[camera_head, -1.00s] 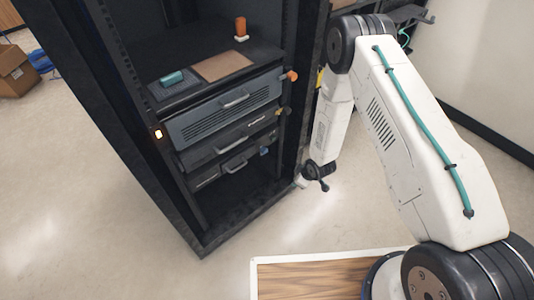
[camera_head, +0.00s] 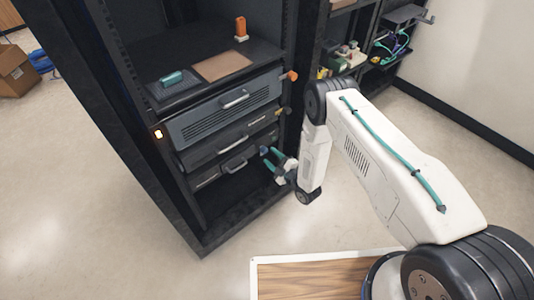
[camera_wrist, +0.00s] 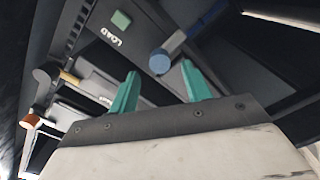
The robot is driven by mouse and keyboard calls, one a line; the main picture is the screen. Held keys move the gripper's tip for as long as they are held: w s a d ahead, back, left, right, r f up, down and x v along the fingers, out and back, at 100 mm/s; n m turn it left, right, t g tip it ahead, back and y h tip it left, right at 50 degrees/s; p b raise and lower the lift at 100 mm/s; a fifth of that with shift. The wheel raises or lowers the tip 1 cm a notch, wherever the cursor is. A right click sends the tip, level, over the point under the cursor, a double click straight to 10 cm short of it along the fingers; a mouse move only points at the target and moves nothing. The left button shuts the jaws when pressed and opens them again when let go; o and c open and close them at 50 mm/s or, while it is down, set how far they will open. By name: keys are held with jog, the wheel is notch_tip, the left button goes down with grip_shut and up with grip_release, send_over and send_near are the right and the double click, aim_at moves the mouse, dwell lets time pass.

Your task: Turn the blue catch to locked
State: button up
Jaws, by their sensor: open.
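The blue catch (camera_wrist: 160,61) shows in the wrist view as a round blue end on a short grey piece slanting up to the right, beside the lowest drawer unit. In the head view the catch (camera_head: 264,150) is small, at the right edge of the rack's lowest unit, partly crowded by my fingers. My gripper (camera_wrist: 159,86) is open, with its two teal fingers on either side of the catch in the picture and nothing held. In the head view my gripper (camera_head: 275,160) is at the rack's lower right front. I cannot tell whether the fingers touch the catch.
An orange catch (camera_head: 291,76) sticks out at the rack's right edge above, also in the wrist view (camera_wrist: 31,120). A yellow catch (camera_wrist: 69,78) lies between. The rack's right post stands close to my gripper. Open floor lies in front.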

aim_at(266, 152)
jog(key=shift+x, duration=1.8)
jog(key=c, duration=1)
